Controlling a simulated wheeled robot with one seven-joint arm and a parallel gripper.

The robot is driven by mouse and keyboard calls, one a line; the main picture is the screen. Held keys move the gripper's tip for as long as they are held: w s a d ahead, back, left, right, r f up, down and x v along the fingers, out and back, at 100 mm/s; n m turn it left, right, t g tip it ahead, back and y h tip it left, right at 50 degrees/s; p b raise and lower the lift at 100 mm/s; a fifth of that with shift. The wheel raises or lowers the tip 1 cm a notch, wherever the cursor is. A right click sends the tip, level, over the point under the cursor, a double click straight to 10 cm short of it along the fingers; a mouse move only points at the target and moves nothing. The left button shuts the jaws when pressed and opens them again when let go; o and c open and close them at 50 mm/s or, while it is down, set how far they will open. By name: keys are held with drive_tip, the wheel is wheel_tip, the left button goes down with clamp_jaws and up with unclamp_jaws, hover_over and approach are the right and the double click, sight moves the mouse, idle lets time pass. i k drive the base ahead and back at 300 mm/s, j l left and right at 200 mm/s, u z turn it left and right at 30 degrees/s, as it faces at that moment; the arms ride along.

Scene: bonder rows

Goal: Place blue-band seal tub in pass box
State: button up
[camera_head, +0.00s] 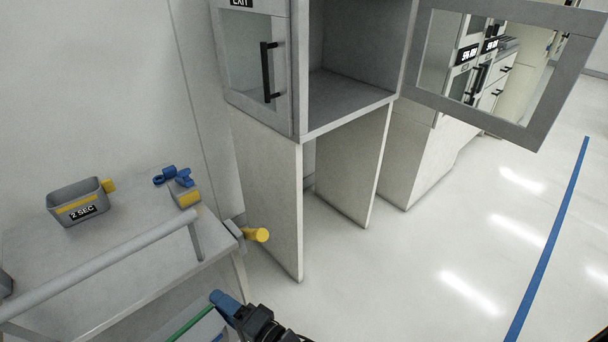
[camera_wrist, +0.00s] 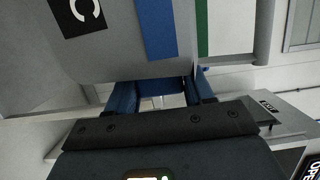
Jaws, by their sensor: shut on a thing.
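The blue-band seal tub is grey. It fills the top of the wrist view (camera_wrist: 105,55), showing a blue band, a green stripe and part of a dark label. In the head view only its top part shows at the bottom edge (camera_head: 208,328). My gripper (camera_wrist: 160,90) is shut on the tub with its blue fingers; in the head view it shows at the bottom (camera_head: 226,303). The pass box (camera_head: 345,97) stands beyond, top centre in the head view. Its near side is open and its bare floor shows; its upper part is cut off.
A windowed door (camera_head: 520,130) swings out to the right of the pass box. A grey bench (camera_head: 130,255) at left has a rail (camera_head: 110,262), a yellow-band tub (camera_head: 82,208) and a small blue-and-yellow item (camera_head: 183,190). A yellow knob (camera_head: 258,235) juts out. Floor at right is clear.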

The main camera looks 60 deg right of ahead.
sight(320, 98)
drive_tip(key=k+j+z, duration=0.1)
drive_tip(key=z, duration=0.65)
